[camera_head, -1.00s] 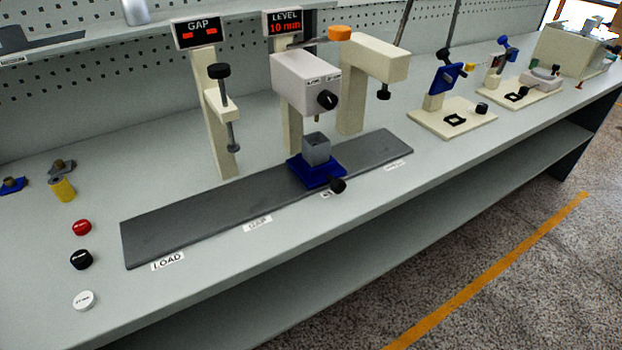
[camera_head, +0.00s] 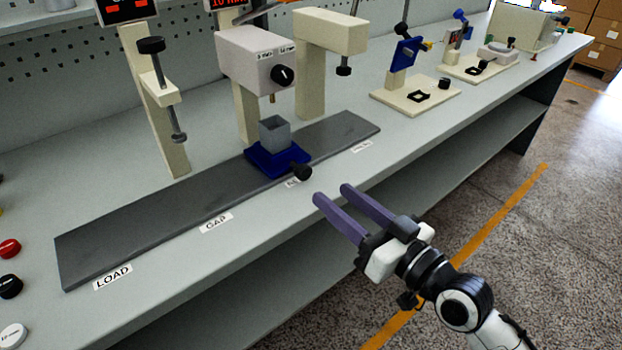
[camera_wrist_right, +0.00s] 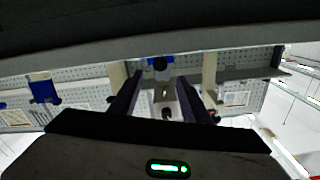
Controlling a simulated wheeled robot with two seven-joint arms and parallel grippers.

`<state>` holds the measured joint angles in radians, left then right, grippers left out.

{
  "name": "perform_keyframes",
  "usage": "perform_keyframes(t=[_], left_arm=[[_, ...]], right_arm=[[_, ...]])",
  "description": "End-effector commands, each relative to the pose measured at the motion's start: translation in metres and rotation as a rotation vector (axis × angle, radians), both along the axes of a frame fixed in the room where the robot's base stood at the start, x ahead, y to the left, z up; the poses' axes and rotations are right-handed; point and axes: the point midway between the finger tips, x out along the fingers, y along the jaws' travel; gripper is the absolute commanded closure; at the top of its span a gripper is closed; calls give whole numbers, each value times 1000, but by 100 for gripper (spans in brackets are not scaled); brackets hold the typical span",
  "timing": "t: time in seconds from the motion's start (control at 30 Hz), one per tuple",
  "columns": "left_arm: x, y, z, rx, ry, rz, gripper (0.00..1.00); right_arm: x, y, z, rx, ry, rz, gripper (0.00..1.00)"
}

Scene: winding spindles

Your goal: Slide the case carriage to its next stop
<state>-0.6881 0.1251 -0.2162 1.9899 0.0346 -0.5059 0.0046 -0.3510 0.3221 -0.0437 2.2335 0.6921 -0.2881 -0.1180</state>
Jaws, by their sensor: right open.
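The case carriage (camera_head: 262,160) is a blue base on the dark grey track (camera_head: 150,222), with a black knob (camera_head: 301,172) on its front. A grey open-topped case (camera_head: 275,133) sits on it. The carriage stands under the white dial box (camera_head: 257,60), right of the GAP label and beside a partly hidden label. My right gripper (camera_head: 331,192) is open and empty, in front of the bench edge, just right of and below the knob, apart from it. In the right wrist view the knob (camera_wrist_right: 160,64) shows between the open fingers. My left gripper is not in view.
A GAP post with a black-knobbed screw (camera_head: 165,95) stands left of the dial box, and a cream press post (camera_head: 312,75) right of it. Red, black and white caps (camera_head: 10,285) lie at the left. The front bench strip is clear.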

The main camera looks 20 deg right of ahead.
Motion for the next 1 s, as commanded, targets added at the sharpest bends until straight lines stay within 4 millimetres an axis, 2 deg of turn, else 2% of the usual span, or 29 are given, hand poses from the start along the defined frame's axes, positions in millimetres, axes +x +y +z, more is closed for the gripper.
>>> perform_keyframes(t=[0.2,0.4,0.6,0.83,0.87,1.0], left_arm=[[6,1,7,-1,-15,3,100],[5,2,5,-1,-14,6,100],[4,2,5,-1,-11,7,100],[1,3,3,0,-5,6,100],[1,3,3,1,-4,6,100],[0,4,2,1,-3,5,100]], right_arm=[[40,14,2,4,-2,-1,57],[67,24,0,1,1,-1,57],[78,29,0,-2,2,1,57],[78,29,-1,-2,3,1,57],[78,29,-1,-2,3,1,59],[78,29,-1,-2,2,1,82]])
